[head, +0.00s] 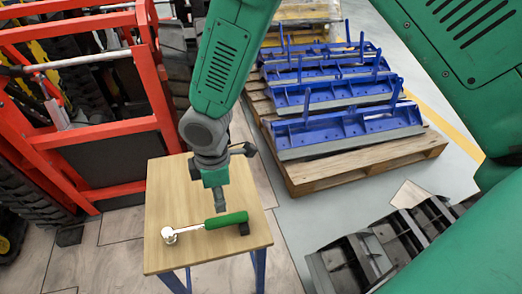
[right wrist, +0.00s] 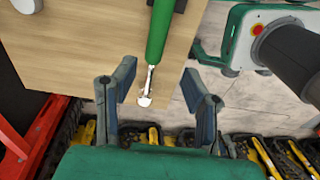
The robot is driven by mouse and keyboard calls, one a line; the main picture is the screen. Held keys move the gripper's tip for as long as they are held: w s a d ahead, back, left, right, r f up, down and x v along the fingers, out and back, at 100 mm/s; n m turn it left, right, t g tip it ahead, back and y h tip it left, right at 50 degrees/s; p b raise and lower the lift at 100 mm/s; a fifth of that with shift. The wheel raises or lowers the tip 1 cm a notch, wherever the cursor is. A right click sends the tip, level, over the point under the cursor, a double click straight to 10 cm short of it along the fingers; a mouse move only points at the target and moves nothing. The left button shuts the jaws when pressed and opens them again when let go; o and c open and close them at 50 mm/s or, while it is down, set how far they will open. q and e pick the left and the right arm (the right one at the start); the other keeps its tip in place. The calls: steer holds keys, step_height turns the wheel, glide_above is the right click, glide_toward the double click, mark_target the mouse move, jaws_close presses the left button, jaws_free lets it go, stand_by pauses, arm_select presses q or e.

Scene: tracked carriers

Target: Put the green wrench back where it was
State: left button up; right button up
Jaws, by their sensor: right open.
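The green wrench (head: 226,219), with a green handle and a shiny metal head, lies on the wooden table (head: 172,196), its head towards the left edge. It also shows in the right wrist view (right wrist: 161,35), its metal head low in line with the gap between the fingers. My right gripper (head: 221,203) points down over the table, just above and behind the handle in the head view. In the right wrist view its two grey fingers (right wrist: 158,84) are spread and nothing is gripped. My left gripper is not in view.
A small dark block (head: 244,229) sits at the handle's end. A red frame machine (head: 88,145) stands close at the table's left. Blue metal parts (head: 345,127) lie on a wooden pallet (head: 365,167) behind right. Grey slotted metal pieces (head: 385,240) lie at right.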

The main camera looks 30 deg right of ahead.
steer(key=s+d+f+m+y, duration=0.1)
steer(key=s+d+f+m, duration=0.25)
steer(key=s+f, duration=0.25)
steer(key=s+d+f+m+y, duration=0.1)
steer(key=s+d+f+m, duration=0.25)
steer(key=s+f, duration=0.2)
steer(key=s+d+f+m+h, duration=0.2)
steer(key=s+d+m, duration=0.5)
steer(key=s+d, duration=0.2)
steer(key=shift+s+t, duration=0.3)
steer(key=shift+s, duration=0.45)
